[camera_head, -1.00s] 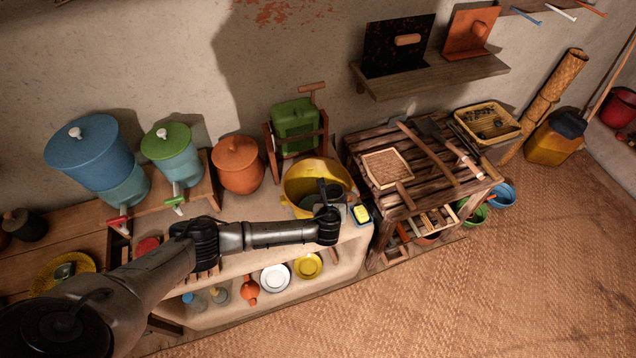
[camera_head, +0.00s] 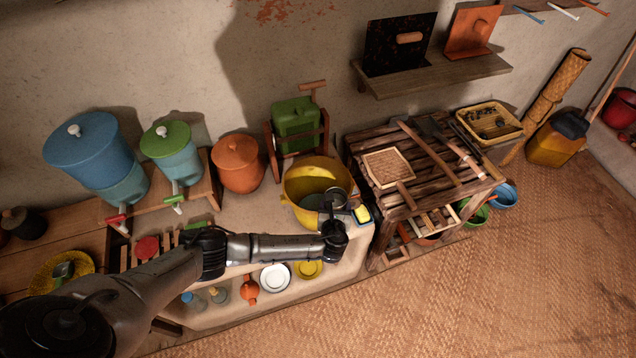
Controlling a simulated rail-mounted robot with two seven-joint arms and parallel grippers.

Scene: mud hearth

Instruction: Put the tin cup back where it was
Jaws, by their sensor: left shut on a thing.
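My left gripper (camera_head: 345,208) is shut on a small grey tin cup (camera_head: 334,199), whose round rim shows from above. The cup is at the front right part of the yellow basin (camera_head: 303,177), overlapping its rim in the picture. I cannot tell whether it touches the basin. The wrist and fingers hide part of the cup. My right gripper is out of view.
A yellow sponge in a dark dish (camera_head: 362,214) lies just right of the gripper. A slatted wooden table (camera_head: 369,188) stands to the right. An orange pot (camera_head: 238,165) and a green container (camera_head: 296,125) stand behind. White (camera_head: 275,278) and yellow (camera_head: 309,269) plates sit on the lower shelf.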

